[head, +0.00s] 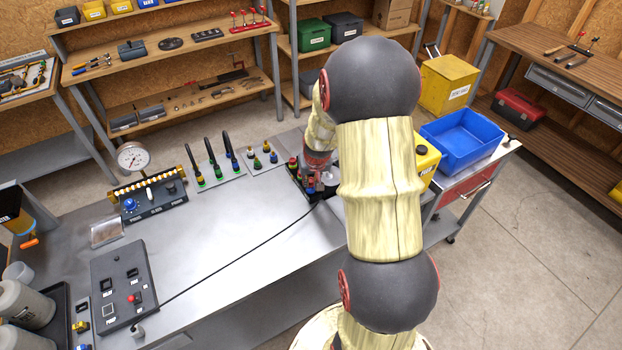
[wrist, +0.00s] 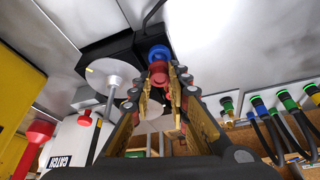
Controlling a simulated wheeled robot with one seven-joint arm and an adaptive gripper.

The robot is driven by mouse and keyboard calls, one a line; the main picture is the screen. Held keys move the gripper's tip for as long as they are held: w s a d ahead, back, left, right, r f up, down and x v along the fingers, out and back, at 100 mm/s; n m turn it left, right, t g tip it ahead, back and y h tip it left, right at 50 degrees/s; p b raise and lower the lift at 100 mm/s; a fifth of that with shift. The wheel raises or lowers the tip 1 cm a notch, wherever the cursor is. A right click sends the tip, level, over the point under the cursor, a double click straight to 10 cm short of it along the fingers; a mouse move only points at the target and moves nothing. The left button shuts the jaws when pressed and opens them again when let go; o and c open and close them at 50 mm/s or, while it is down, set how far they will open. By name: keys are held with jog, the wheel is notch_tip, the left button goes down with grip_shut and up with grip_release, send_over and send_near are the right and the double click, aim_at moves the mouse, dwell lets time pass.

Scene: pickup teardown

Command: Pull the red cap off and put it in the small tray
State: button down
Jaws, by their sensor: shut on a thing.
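The red cap (wrist: 158,68) is between my fingertips in the wrist view, and my gripper (wrist: 161,80) is shut on it. A blue round part (wrist: 158,52) shows right beyond the cap and seems to touch it. Both are in front of a black block (wrist: 105,47). In the head view the black block (head: 300,186) sits near the right end of the bench, with small red and blue parts on it. My arm hides much of this spot and my gripper there. A small flat, see-through tray (head: 107,232) lies on the left part of the bench.
A gauge unit (head: 150,200) and a control box (head: 124,285) with a black cable are on the left. A blue bin (head: 462,135) and yellow jug (head: 427,160) stand at right. The middle bench is clear.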

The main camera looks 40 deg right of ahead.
aim_at(311, 181)
jog(key=shift+r+p, duration=1.05)
jog(key=shift+r, duration=0.9)
jog(key=shift+f, duration=0.1)
